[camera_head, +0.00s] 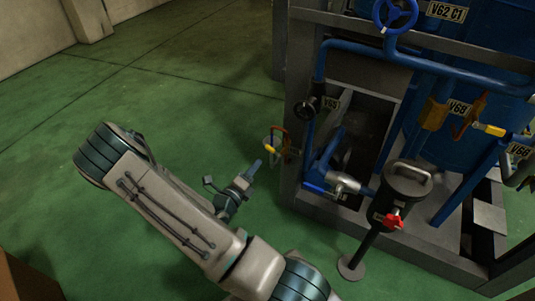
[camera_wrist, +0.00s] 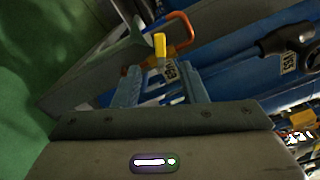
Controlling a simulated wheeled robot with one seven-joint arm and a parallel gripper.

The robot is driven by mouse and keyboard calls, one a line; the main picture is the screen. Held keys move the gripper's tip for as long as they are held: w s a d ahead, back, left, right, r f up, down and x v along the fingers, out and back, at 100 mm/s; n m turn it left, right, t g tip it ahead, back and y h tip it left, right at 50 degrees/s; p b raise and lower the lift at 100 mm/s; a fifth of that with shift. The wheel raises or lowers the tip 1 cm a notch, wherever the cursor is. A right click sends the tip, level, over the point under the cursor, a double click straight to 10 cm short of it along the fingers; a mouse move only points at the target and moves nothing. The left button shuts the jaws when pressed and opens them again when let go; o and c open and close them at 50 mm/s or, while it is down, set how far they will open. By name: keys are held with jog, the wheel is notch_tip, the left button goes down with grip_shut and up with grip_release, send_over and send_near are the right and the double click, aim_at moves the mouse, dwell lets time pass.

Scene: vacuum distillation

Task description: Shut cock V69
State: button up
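Cock V69 has an orange lever (camera_head: 285,137) with a yellow end (camera_head: 271,149), at the left corner of the metal frame in the head view. In the wrist view its yellow grip (camera_wrist: 160,46) stands just beyond my fingertips, with the orange bar (camera_wrist: 186,28) curving up to the right. A small tag (camera_wrist: 170,73), blurred and upside down and apparently reading V69, shows between the fingers. My gripper (camera_wrist: 161,85) is open, its two blue fingers apart with nothing held. In the head view my gripper (camera_head: 254,170) is just left of the lever. The valve body is mostly hidden.
The skid frame (camera_head: 296,90) with blue pipes rises right of the cock. A black handwheel (camera_head: 309,107) by tag V65 (camera_head: 330,103) sits above it. A blue-handled valve (camera_head: 318,189) and a black canister (camera_head: 408,183) stand to the right. Green floor (camera_head: 190,100) is free at left.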

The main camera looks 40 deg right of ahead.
aim_at(269, 149)
jog(key=b+x, duration=0.2)
jog(key=x, duration=0.6)
jog(key=shift+d+f, duration=0.1)
jog(key=shift+d, duration=0.05)
jog(key=shift+w+d+b, duration=0.3)
jog(key=shift+d+b, duration=0.05)
jog(key=shift+d, duration=0.3)
grip_shut()
